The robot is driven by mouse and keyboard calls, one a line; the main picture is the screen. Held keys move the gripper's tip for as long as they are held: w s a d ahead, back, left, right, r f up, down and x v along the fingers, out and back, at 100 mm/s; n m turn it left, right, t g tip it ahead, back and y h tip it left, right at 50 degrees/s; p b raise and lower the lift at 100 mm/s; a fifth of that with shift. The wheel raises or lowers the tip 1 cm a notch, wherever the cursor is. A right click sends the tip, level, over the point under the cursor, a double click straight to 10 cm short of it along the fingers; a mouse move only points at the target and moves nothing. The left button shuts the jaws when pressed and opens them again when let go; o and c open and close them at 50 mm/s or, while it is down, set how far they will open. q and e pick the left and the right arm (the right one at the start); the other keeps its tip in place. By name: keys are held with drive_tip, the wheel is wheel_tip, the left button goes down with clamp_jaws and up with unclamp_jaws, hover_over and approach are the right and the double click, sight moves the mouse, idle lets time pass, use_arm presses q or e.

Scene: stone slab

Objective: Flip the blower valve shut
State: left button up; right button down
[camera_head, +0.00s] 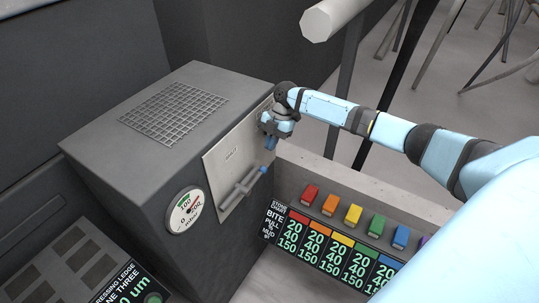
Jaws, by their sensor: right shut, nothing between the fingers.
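The blower box (143,150) is a dark grey cabinet at the left centre of the head view. A light plate (222,157) with small unreadable lettering is on its right-hand face. A grey valve handle (241,187) with a blue tip (263,169) sticks out low on this plate. My right gripper (269,143) is near the plate's upper right edge, above the blue tip and apart from it. It is shut and holds nothing. My left gripper is out of view.
A round gauge (185,209) and a top grille (174,114) are on the box. Several coloured blocks (353,214) line a ledge above a number chart (330,248) at right. A dark panel (80,262) is at lower left.

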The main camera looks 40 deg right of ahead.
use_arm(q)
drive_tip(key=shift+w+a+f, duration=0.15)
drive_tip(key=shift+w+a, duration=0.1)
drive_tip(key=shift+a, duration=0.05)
use_arm(e)
drive_tip(key=v, duration=0.5)
drive_tip(key=shift+w, duration=0.15)
